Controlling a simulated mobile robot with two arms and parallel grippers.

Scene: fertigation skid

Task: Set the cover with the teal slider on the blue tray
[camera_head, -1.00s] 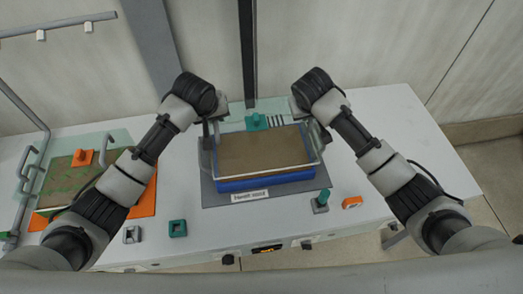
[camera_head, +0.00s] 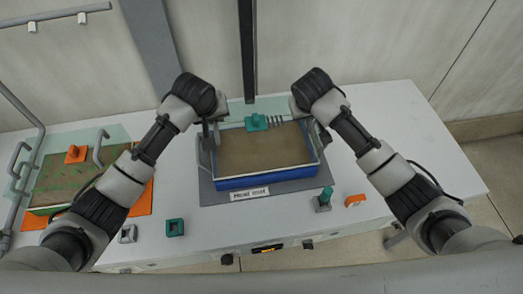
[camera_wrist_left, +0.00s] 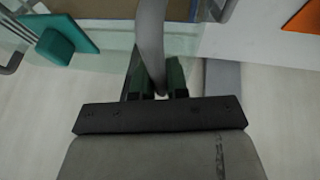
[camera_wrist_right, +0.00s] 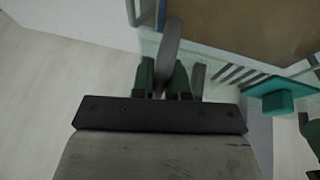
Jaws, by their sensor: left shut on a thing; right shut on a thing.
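The clear cover with pale edges and a teal slider (camera_head: 256,122) at its back is over the blue tray (camera_head: 265,181). Brown fill shows through it. I cannot tell whether its rim touches the tray. The slider also shows in the left wrist view (camera_wrist_left: 68,40) and the right wrist view (camera_wrist_right: 280,97). My left gripper (camera_head: 210,135) is shut on the cover's left grey handle (camera_wrist_left: 150,35). My right gripper (camera_head: 314,128) is shut on its right grey handle (camera_wrist_right: 168,45). The handle ends are partly hidden by my fingers.
The tray stands on a grey mat (camera_head: 215,193) with a white label. A second tray with an orange slider (camera_head: 76,154) stands left on an orange mat. A teal square (camera_head: 174,228), a teal-topped post (camera_head: 325,197) and an orange piece (camera_head: 355,200) lie in front.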

